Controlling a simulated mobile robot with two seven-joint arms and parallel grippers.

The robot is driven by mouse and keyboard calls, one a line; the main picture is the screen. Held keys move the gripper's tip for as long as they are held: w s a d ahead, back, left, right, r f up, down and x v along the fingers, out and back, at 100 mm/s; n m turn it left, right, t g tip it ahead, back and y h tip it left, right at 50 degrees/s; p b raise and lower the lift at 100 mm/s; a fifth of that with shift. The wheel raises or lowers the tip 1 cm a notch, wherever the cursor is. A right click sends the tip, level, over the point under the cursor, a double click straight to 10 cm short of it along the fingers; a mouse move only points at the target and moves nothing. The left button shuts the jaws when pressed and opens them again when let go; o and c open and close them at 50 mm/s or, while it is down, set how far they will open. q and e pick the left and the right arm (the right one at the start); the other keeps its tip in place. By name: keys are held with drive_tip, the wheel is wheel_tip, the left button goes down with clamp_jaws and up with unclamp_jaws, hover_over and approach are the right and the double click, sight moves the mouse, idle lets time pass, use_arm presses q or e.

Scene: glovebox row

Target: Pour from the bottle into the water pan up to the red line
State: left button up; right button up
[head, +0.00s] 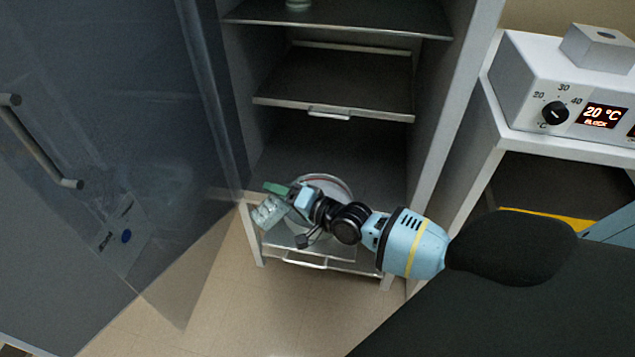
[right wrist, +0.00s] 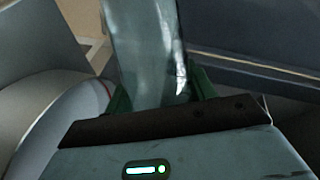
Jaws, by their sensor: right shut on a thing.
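The clear bottle (head: 268,211) is between the green fingers of my right gripper (head: 281,197) in the head view, tilted over the front left of the pan. In the right wrist view the bottle (right wrist: 145,50) fills the gap between the fingers of my right gripper (right wrist: 160,92). The round white water pan (head: 337,187) sits low in the open cabinet, partly hidden behind my right arm. Part of its red line shows along its inner wall. The pan's rim (right wrist: 45,125) also shows at the left of the wrist view. The liquid level cannot be made out. My left gripper is out of view.
A glass door (head: 120,130) with a bar handle stands open at the left. Dark shelves (head: 345,85) are above the pan, and a pull-out shelf handle (head: 305,262) is below it. A block heater (head: 545,85) reading 20 °C stands at the right.

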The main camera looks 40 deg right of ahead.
drive_tip(key=shift+r+m+b, duration=0.3)
drive_tip(key=shift+r, duration=0.1)
drive_tip(key=shift+d+f+b, duration=0.1)
drive_tip(key=shift+d+b, duration=0.05)
drive_tip(key=shift+b, duration=0.25)
drive_tip(key=shift+d+f+m+y+b, duration=0.1)
drive_tip(key=shift+d+m+y+b, duration=0.35)
drive_tip(key=shift+b, duration=0.45)
drive_tip(key=shift+t+b, duration=0.3)
drive_tip(key=shift+b, duration=0.1)
drive_tip(key=shift+d+m, duration=0.15)
drive_tip(key=shift+m, duration=0.1)
drive_tip(key=shift+b, duration=0.35)
idle(0.7)
drive_tip(key=shift+r+m+b, duration=0.25)
drive_tip(key=shift+m+b, duration=0.1)
drive_tip(key=shift+m, duration=0.05)
idle(0.4)
